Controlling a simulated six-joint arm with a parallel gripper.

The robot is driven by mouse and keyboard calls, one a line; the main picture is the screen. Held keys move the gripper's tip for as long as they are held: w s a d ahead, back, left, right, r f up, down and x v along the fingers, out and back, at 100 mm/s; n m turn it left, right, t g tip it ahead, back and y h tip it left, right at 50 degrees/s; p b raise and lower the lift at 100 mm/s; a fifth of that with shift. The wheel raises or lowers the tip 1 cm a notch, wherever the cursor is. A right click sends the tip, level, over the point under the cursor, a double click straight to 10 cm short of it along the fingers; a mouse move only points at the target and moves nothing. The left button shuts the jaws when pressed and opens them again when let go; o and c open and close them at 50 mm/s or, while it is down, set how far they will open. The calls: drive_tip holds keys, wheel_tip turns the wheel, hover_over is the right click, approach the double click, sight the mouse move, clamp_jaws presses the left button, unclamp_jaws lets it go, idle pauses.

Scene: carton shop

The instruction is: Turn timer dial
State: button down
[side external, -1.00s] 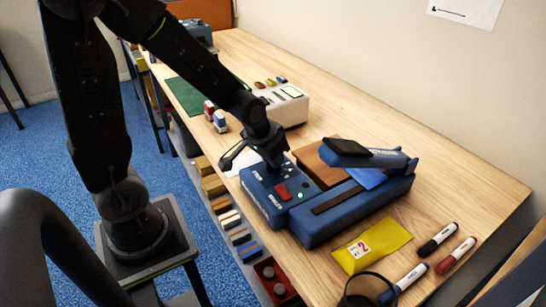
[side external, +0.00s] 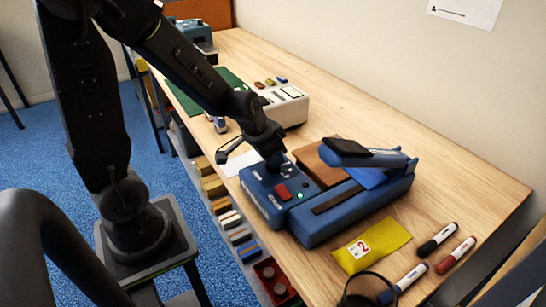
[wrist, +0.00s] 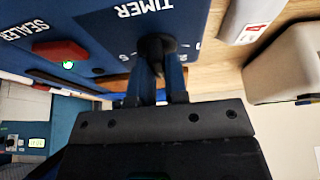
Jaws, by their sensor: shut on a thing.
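The blue sealer's control box (side external: 262,200) sits near the front edge of the bench, with a red switch (side external: 283,191) and a lit green lamp (side external: 300,195). My gripper (side external: 274,163) is at the far part of this box top. In the wrist view, the black timer dial (wrist: 158,44) stands beside the upside-down word TIMER. My gripper's two fingers (wrist: 162,70) are shut on the dial from both sides. Some scale numbers show around it; its pointer is hidden or too dark to read.
The sealer's long blue body (side external: 350,210) and raised arm (side external: 365,154) stand right of the control box. A yellow pouch (side external: 372,245) and several markers (side external: 438,240) lie nearer. A white device (side external: 285,105) stands behind. The right rear of the bench is clear.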

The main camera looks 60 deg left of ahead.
drive_tip(key=shift+s+f, duration=0.15)
drive_tip(key=shift+f, duration=0.05)
drive_tip(key=c, duration=1.1)
unclamp_jaws()
drive_tip(key=shift+c, duration=0.2)
drive_tip(key=shift+r, duration=0.15)
drive_tip(key=shift+r, duration=0.2)
drive_tip(key=v, duration=1.3)
drive_tip(key=shift+d+r, duration=0.1)
drive_tip(key=shift+r, duration=0.05)
